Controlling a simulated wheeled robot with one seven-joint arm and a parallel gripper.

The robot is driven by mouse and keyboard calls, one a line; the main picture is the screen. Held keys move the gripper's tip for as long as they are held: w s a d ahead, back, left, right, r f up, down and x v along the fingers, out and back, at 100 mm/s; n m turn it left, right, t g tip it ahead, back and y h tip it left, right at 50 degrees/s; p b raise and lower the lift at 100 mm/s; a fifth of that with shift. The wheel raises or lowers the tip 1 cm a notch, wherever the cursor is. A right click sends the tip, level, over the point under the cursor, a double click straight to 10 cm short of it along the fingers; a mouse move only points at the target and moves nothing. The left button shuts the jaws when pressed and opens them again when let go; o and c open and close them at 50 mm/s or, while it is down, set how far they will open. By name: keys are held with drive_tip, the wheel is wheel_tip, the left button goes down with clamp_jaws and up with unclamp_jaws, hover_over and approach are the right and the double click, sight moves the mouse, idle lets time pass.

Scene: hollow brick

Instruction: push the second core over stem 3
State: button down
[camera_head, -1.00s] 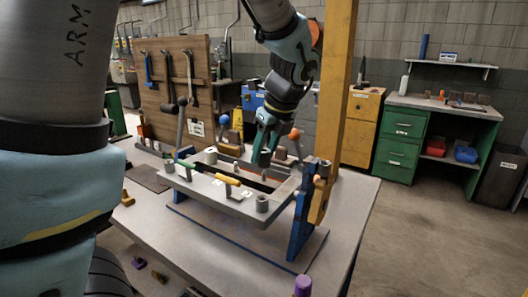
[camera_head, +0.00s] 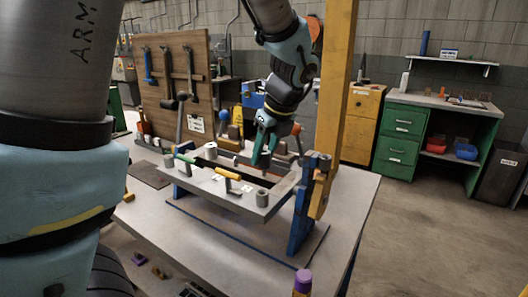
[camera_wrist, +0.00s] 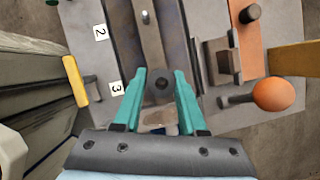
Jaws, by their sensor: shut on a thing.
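My gripper (camera_head: 266,153) is over the right part of the grey mould frame (camera_head: 255,211). In the wrist view its teal fingers (camera_wrist: 160,98) are closed on both sides of a dark grey core (camera_wrist: 162,85), whose round end shows a dark hole. The core lies level in the picture with the label 3 (camera_wrist: 117,87). A pale stem (camera_wrist: 145,16) stands bare in the slot beside the label 2 (camera_wrist: 100,33). Stem 3 is not visible; the core and fingers cover that place. I cannot tell whether the core touches the stem.
A yellow handle (camera_wrist: 75,81) lies along the label side. An orange ball knob (camera_wrist: 273,94) on a lever is at the right, close to the fingers. A blue upright (camera_head: 301,222) and a tall yellow post (camera_head: 336,110) stand at the right end of the frame.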

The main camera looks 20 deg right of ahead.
drive_tip(key=shift+f+b, duration=0.35)
drive_tip(key=shift+f, duration=0.6)
idle(0.4)
drive_tip(key=shift+c, duration=1.9)
unclamp_jaws()
drive_tip(key=b+v, duration=0.1)
drive_tip(key=v, duration=0.9)
drive_tip(key=shift+r, duration=0.4)
drive_tip(key=shift+s, duration=0.1)
